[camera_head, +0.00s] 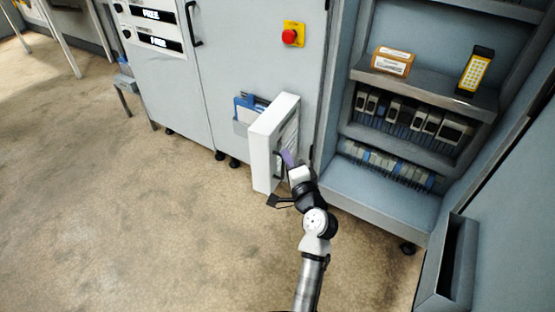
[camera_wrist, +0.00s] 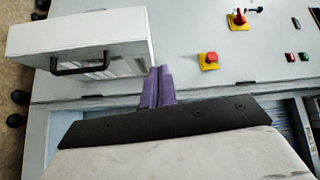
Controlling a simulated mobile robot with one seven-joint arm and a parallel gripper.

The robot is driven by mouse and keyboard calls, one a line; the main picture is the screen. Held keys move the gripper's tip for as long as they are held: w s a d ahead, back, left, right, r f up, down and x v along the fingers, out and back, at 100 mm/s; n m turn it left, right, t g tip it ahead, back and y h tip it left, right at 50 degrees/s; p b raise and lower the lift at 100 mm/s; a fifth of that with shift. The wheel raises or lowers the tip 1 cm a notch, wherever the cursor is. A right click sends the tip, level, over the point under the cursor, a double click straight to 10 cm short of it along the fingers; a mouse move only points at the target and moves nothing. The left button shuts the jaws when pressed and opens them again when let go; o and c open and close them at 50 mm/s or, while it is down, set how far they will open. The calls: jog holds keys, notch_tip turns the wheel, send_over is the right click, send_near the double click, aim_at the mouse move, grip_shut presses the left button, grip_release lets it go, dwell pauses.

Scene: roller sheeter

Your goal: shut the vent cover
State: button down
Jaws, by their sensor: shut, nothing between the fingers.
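The vent cover (camera_head: 262,152) is a white, box-like panel standing out from the lower front of the grey cabinet, at an angle to it. Its right-hand face carries a dark handle and a grey slatted area. In the wrist view the cover (camera_wrist: 75,33) is at the upper left, with its black handle (camera_wrist: 82,66) towards me. My gripper (camera_head: 289,158) has purple fingers, which are shut and empty, close to the right-hand face of the cover. In the wrist view the fingertips (camera_wrist: 159,72) are just right of the cover. I cannot tell if they touch it.
A blue and grey holder (camera_head: 247,108) is on the cabinet front, left of the cover. An open cabinet with shelves (camera_head: 425,82) of devices stands to the right. A red stop button (camera_head: 289,36) is above. The floor (camera_head: 150,220) at front left is clear.

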jog(key=s+d+f+m, duration=0.1)
jog(key=d+f+m, duration=0.1)
jog(key=d+f, duration=0.25)
send_near(273, 140)
jog(key=w+d, duration=0.2)
jog(key=w, duration=0.2)
jog(key=a, duration=0.1)
jog(key=w+a+p, duration=0.1)
jog(key=a, duration=0.1)
jog(key=shift+w+a+r+h+p, duration=0.1)
jog(key=shift+a+r+h+p, duration=0.15)
jog(key=shift+a+h+p, duration=0.05)
jog(key=shift+w+a+f, duration=0.1)
jog(key=shift+w+a, duration=0.05)
jog(key=shift+a, duration=0.2)
